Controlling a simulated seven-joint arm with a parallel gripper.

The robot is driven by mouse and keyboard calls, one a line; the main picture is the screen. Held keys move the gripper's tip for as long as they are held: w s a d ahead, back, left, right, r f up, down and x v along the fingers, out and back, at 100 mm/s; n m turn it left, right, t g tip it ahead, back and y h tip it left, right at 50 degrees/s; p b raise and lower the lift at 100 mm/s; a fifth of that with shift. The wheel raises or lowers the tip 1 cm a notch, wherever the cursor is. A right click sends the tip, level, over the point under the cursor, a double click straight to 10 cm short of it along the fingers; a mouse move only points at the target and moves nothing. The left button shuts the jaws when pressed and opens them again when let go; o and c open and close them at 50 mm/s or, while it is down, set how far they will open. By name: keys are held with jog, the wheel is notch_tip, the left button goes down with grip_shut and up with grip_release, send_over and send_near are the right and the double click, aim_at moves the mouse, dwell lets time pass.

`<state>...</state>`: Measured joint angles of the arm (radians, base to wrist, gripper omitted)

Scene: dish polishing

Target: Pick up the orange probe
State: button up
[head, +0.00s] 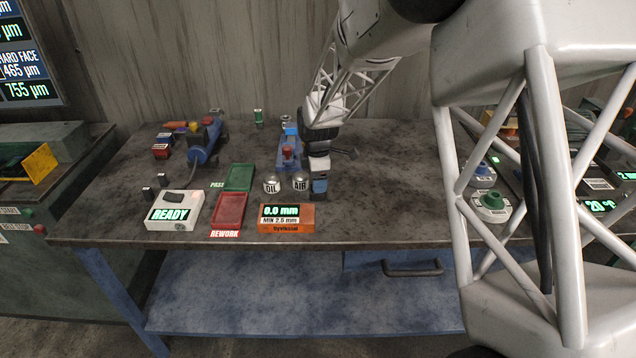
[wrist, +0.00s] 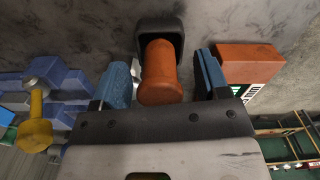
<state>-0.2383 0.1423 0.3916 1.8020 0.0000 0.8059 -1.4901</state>
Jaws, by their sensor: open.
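The orange probe (wrist: 160,75) is a short, rounded cylinder in the wrist view. Its far end meets a dark, square-edged piece (wrist: 160,30). My gripper (wrist: 163,82) is open, with one blue finger on each side of the probe and a visible gap on both sides. In the head view my gripper (head: 319,186) points down at the table, just right of the silver OIL and AIR knobs and behind the orange gauge box (head: 287,226). I cannot make out the probe in the head view; the gripper seems to hide it.
The gauge box, reading 0.0 mm, also shows close to the right finger in the wrist view (wrist: 248,56). A blue fixture (head: 289,153) stands left of my gripper. Red (head: 228,211) and green (head: 239,177) trays and a READY box (head: 174,212) lie further left. The table right of my gripper is mostly clear.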

jog(key=shift+f, duration=0.5)
jog(key=c, duration=1)
jog(key=shift+c, duration=0.2)
jog(key=shift+r, duration=0.2)
jog(key=shift+r, duration=1.45)
jog(key=shift+s+r, duration=0.25)
jog(key=s+d+r, duration=0.1)
jog(key=s+d, duration=0.2)
jog(key=s, duration=1.2)
jog(key=shift+d+r, duration=0.15)
jog(key=shift+d, duration=0.2)
